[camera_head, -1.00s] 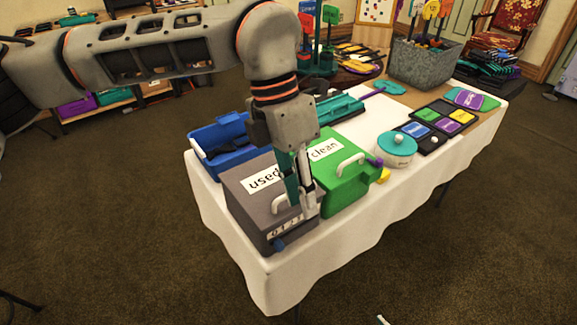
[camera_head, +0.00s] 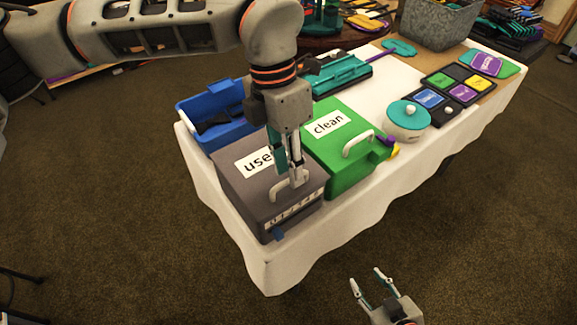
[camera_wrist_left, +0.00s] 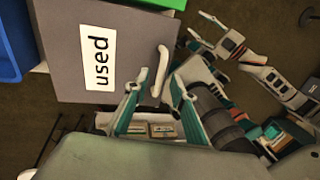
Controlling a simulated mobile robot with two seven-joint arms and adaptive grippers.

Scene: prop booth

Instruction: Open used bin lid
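The grey used bin (camera_head: 240,187) stands on the near left corner of the white table, its lid shut, with a white "used" label; in the left wrist view its lid (camera_wrist_left: 135,45) fills the upper left. A pale arched handle (camera_head: 276,191) is on the lid. My left gripper (camera_head: 288,176) points down at the handle from above. In the left wrist view its fingers (camera_wrist_left: 155,92) are apart, with the handle (camera_wrist_left: 160,72) ahead between their tips; I cannot tell whether they touch it. My right gripper (camera_head: 370,284) is open and empty, low in front of the table.
The green clean bin (camera_head: 353,150) stands close beside the used bin on the right. A blue open box (camera_head: 215,112) is behind it. A teal-lidded pot (camera_head: 408,118) and a black tray of coloured cards (camera_head: 437,117) lie farther right. Floor in front is free.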

